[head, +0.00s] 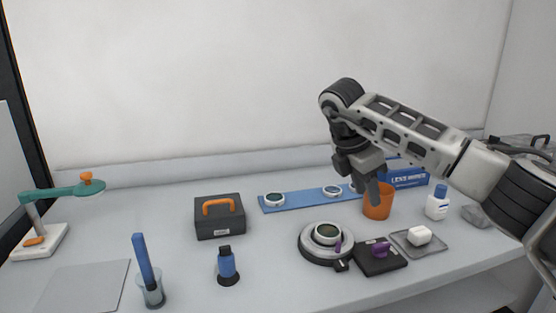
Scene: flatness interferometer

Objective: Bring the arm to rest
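My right arm (420,130) comes in from the right and bends down over the back right of the bench. My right gripper (372,187) points down just above the orange cup (378,205) and overlaps its rim in the picture. I cannot tell whether they touch. The fingers are seen nearly edge-on, so their opening does not show, and I see nothing held. My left gripper is not in view.
In front are a round stage (312,250), a black block (378,264) and a tray (405,247). A black case (219,222) stands left.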

